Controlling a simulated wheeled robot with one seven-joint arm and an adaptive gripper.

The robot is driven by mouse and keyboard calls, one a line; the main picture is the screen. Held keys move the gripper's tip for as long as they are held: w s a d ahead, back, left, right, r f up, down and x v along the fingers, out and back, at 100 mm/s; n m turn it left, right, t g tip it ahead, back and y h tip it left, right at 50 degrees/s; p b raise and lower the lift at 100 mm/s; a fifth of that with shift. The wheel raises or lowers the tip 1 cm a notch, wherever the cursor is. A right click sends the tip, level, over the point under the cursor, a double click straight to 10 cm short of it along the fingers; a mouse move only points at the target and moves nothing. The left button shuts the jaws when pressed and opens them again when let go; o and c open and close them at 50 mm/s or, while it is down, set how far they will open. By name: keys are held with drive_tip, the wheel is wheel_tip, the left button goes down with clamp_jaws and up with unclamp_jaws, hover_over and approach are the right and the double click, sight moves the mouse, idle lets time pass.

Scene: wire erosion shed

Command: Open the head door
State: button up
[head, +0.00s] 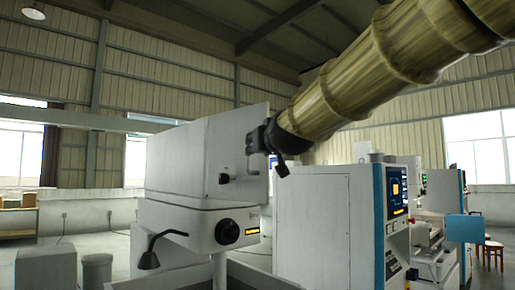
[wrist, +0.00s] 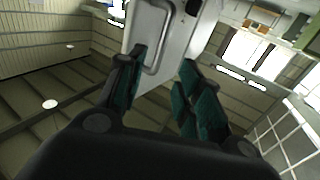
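The head door (head: 225,140) is a pale grey panel on the front of the raised white machine head. Its looped handle (head: 249,166) is near the panel's right edge. In the wrist view, the door (wrist: 172,50) shows with the handle (wrist: 182,22) standing on it. My gripper (head: 271,147) is in front of the door's right edge, close to the handle. In the wrist view, my gripper (wrist: 163,60) has its two green-padded fingers apart, with part of the handle appearing between the fingertips. I cannot tell whether they touch it. I see no clear gap along the door.
A black dial (head: 227,231) and a black lever (head: 150,260) are on the machine below the door. A white cabinet (head: 312,225) with a blue-edged screen panel (head: 397,190) stands to the right. Grey bins (head: 96,271) stand at the lower left.

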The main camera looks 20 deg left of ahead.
drive_tip(key=shift+f, duration=0.25)
drive_tip(key=c, duration=0.6)
drive_tip(key=w+f+m+b, duration=0.1)
drive_tip(key=f, duration=0.1)
drive_tip(key=w+f+m+g+y, duration=0.1)
drive_tip(key=f+m, duration=0.1)
drive_tip(key=shift+w+d+b, duration=0.2)
drive_tip(key=shift+b, duration=0.15)
clamp_jaws()
drive_tip(key=w+d+f+m+g+y+b, duration=0.2)
drive_tip(key=w+d+f+m+b, duration=0.2)
drive_tip(key=w+d+f+m, duration=0.7)
drive_tip(key=w+a+r+m+p, duration=0.1)
drive_tip(key=w+a+p, duration=0.45)
drive_tip(key=a, duration=0.35)
drive_tip(key=shift+s+a+p, duration=0.35)
drive_tip(key=shift+s+p, duration=0.05)
drive_tip(key=shift+s, duration=0.55)
drive_tip(key=shift+s+a+p, duration=0.3)
drive_tip(key=shift+s+p, duration=0.05)
drive_tip(key=shift+s, duration=0.55)
